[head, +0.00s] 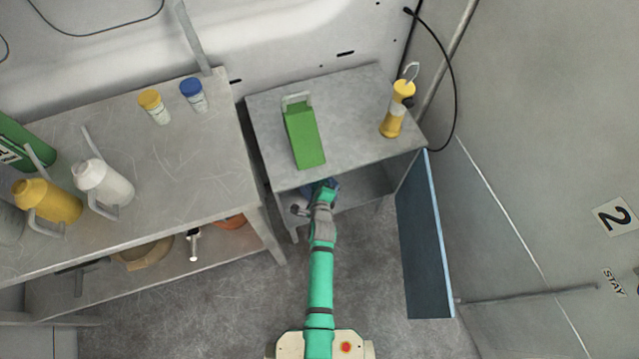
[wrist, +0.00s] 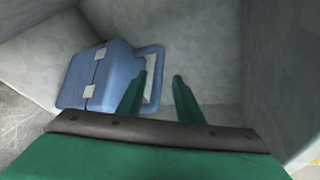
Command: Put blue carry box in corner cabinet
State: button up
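The blue carry box (wrist: 95,78) lies inside the corner cabinet, tilted in the wrist view, with two pale latches and a loop handle toward my gripper. My gripper (wrist: 158,90) is open, its two green fingers apart. The left finger overlaps the handle in the picture; I cannot tell whether it touches it. The fingers are not closed on the box. In the head view the corner cabinet (head: 355,105) has its door (head: 425,240) swung open to the right, and my arm reaches into its front opening. The box is mostly hidden there by the cabinet top and my arm.
On the cabinet top stand a green container (head: 304,135) and a yellow bottle (head: 393,118). A workbench (head: 190,160) on the left carries jugs and small jars. The open door limits room to the right; the floor (head: 220,310) in front is partly clear.

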jog(key=s+a+r+n, duration=0.1)
jog(key=s+r+n, duration=0.35)
jog(key=s, duration=0.75)
jog(key=s+r+n, duration=0.3)
jog(key=s+n, duration=0.2)
jog(key=s, duration=0.6)
jog(key=s+r+n+t, duration=0.2)
jog(key=s+r+n, duration=1.1)
jog(key=s+r, duration=0.4)
jog(key=shift+r, duration=0.95)
jog(key=shift+w+a+n, duration=0.15)
jog(key=shift+a+n, duration=0.05)
jog(key=shift+n, duration=0.05)
